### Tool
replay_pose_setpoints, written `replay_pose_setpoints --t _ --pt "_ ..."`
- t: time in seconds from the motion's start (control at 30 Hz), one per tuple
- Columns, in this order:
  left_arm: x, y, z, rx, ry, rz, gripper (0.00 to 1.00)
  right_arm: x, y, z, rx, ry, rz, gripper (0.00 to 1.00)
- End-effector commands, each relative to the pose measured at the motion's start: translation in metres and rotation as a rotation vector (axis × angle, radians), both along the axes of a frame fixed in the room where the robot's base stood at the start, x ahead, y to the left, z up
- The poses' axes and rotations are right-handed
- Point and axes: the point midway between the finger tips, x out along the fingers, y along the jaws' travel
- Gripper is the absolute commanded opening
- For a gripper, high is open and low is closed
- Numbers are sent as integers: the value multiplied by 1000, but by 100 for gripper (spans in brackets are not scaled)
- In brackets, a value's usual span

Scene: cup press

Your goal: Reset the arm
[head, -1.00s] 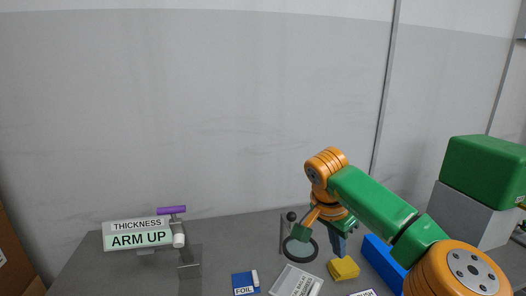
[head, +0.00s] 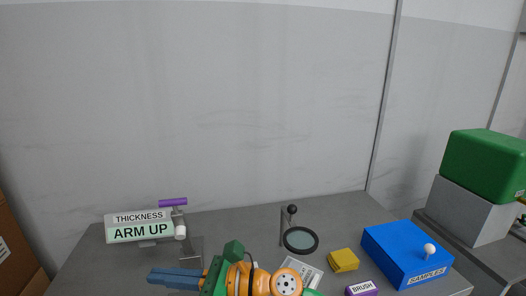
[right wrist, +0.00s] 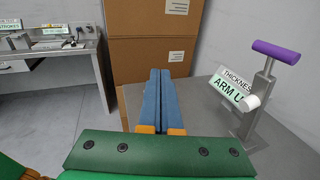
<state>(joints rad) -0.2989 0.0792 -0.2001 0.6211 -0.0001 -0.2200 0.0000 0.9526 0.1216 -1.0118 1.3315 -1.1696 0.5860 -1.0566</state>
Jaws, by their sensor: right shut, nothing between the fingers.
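The thickness gauge stands at the left of the table. Its sign (head: 139,228) reads THICKNESS and ARM UP. Its purple handle (head: 172,202) sits at the top of a grey post, with a white cylinder (head: 180,232) below it. In the right wrist view the purple handle (right wrist: 277,51) and the sign (right wrist: 232,88) are at the right, apart from my fingers. My right gripper (head: 150,278) points left, low in front of the gauge. Its blue fingers (right wrist: 160,72) are together and empty. My left gripper is in neither view.
A round magnifier (head: 301,240), a yellow block (head: 344,260), a purple BRUSH box (head: 362,288) and a blue SAMPLES box (head: 407,253) are on the table. A green box (head: 487,163) sits on a grey block (head: 472,212) at right. Cardboard boxes (right wrist: 150,52) stand beyond the fingers.

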Motion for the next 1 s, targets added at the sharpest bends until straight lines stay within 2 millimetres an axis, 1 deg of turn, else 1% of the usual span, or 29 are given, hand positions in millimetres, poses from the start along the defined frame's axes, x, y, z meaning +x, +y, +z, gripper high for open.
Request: replay_pose_setpoints --t 0.03,0.07,0.1,0.13,0.17,0.2,0.23,0.27,0.3,0.33,0.37,0.4,0.47,0.5,0.53,0.57,0.6,0.67,0.7,0.77,0.8,0.87,0.9,0.93,1.0 --pt "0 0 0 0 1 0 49 10 -12 27 282 271 -131 0" --pt "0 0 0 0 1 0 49 25 -32 40 464 461 -231 0" --pt "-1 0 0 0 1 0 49 48 -68 42 694 720 -367 0" --pt "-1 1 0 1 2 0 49 62 -97 33 842 893 -460 0" --pt "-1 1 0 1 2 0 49 72 -125 19 971 1048 -547 0" --pt "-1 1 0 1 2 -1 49 79 -159 -6 1125 1237 -656 0" --pt "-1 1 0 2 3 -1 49 80 -183 -27 1231 1368 -737 0" --pt "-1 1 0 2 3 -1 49 77 -205 -50 1331 1487 -817 0" --pt "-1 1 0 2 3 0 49 68 -230 -80 1450 1630 -919 0" --pt "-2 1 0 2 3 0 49 59 -246 -101 1530 1726 -989 0" --pt "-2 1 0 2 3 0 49 48 -259 -120 1601 1808 -1057 0" --pt "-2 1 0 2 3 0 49 32 -274 -142 1685 1901 -1142 0" --pt "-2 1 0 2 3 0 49 7 -291 -170 1791 2016 -1258 0" --pt "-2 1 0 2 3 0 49 -10 -300 -185 1852 2079 -1332 0" --pt "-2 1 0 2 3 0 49 -23 -305 -196 -1869 -2091 1367 0" --pt "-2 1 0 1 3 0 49 -36 -310 -205 -1823 -2034 1357 0" --pt "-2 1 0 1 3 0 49 -53 -316 -215 -1766 -1961 1344 0" --pt "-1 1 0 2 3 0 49 -78 -322 -228 -1687 -1860 1327 0" --pt "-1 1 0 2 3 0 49 -95 -326 -235 -1639 -1795 1317 0" --pt "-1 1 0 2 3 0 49 -120 -331 -244 -1570 -1702 1306 0" --pt "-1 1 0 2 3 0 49 -136 -333 -248 -1526 -1646 1300 0" --pt "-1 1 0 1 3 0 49 -160 -337 -253 -1465 -1560 1293 0" --pt "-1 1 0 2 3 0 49 -176 -338 -255 -1425 -1504 1289 0" --pt "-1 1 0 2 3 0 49 -184 -339 -259 -1401 -1472 1288 0" --pt "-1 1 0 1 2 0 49 -178 -338 -282 -1393 -1472 1299 0"
